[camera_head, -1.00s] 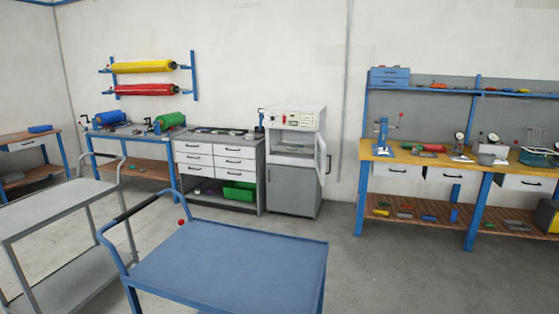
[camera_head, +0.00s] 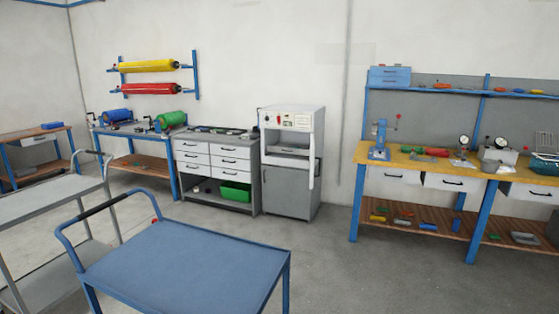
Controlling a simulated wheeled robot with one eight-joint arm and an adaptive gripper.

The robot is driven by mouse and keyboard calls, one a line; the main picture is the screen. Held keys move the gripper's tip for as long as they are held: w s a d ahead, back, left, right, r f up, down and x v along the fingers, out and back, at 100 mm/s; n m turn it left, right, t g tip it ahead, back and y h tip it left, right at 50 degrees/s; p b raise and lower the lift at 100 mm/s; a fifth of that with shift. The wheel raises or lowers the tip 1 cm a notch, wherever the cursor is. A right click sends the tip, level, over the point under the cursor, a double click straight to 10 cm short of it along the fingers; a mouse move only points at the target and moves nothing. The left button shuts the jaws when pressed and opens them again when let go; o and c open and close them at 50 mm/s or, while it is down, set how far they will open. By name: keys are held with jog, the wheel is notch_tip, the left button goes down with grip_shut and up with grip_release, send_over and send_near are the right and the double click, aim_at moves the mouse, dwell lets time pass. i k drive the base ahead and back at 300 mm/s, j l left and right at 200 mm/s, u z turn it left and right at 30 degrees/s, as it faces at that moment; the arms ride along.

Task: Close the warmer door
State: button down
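The warmer (camera_head: 300,118) is a white box with a control panel on top and an open chamber, standing on a grey cabinet by the back wall. The chamber (camera_head: 287,150) is visible from the front. My gripper is not in view.
A blue cart (camera_head: 195,262) stands in front, with a grey cart (camera_head: 45,200) at left. A drawer cabinet (camera_head: 215,160) adjoins the warmer's left. A yellow-topped workbench (camera_head: 400,160) stands at right. The floor (camera_head: 345,265) between the blue cart and workbench is clear.

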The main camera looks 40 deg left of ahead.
aim_at(312, 162)
jog(key=i+u, duration=0.35)
jog(key=i, duration=0.45)
jog(key=i+l+u, duration=0.3)
jog(key=i, duration=0.45)
jog(key=i+j+u, duration=0.2)
jog(key=i+u, duration=0.15)
jog(key=i+j+u, duration=0.1)
jog(key=i+u, duration=0.6)
jog(key=i+l+u, duration=0.1)
jog(key=i, duration=0.45)
jog(key=i+l+u, duration=0.15)
jog(key=i, duration=0.35)
jog(key=l, duration=0.1)
